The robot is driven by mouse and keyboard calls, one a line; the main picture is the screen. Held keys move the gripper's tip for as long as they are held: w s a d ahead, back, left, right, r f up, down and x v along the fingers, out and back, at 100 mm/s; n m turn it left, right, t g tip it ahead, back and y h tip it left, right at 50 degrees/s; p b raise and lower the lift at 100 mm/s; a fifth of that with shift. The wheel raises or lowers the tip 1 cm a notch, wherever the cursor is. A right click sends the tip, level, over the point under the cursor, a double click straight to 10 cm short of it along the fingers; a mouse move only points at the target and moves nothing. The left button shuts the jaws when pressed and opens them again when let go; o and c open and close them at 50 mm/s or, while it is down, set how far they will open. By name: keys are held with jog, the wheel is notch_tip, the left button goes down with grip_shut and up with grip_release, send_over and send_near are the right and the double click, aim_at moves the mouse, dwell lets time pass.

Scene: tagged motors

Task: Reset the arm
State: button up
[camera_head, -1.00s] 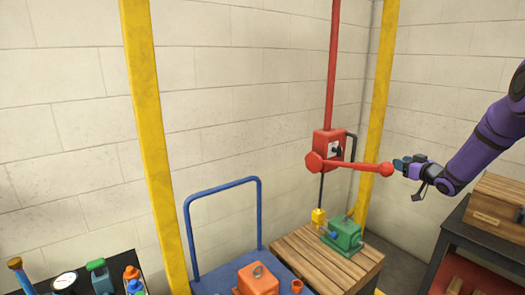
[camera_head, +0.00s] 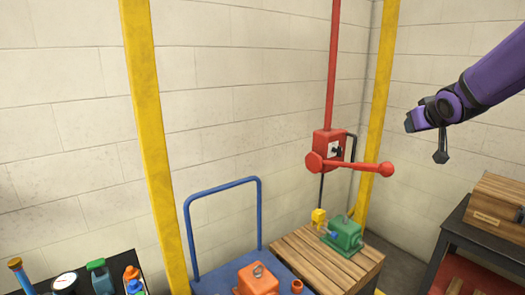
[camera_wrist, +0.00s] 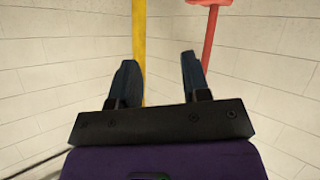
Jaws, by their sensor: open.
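My purple arm (camera_head: 490,80) reaches in from the right edge of the head view. In the wrist view my gripper (camera_wrist: 158,75) has its two dark fingers apart, with nothing between them but wall and a yellow post behind. In the head view the end of my arm hangs in the air, above and to the right of the red lever (camera_head: 350,165), apart from it. The fingertips are hard to make out there. The lever sticks out to the right, nearly level, from the red switch box (camera_head: 329,143).
A green motor (camera_head: 342,235) sits on a wooden-topped stand (camera_head: 298,255). An orange motor (camera_head: 258,280) rests on a blue cart (camera_head: 205,285). A dark bench (camera_head: 450,240) with a wooden box (camera_head: 497,205) stands at the right. Yellow posts (camera_head: 155,140) stand by the wall.

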jog(key=s+a+f+g, duration=0.1)
jog(key=s+a+g, duration=0.1)
jog(key=s, duration=0.9)
jog(key=s+a+f+g+y, duration=0.1)
jog(key=s+a, duration=0.4)
jog(key=s, duration=0.7)
jog(key=s+a+m+g+y, duration=0.1)
jog(key=s+a+g, duration=0.2)
jog(key=s, duration=0.9)
jog(key=shift+s+a+f+g, duration=0.2)
jog(key=shift+a+f+g, duration=0.2)
jog(key=shift+a, duration=0.15)
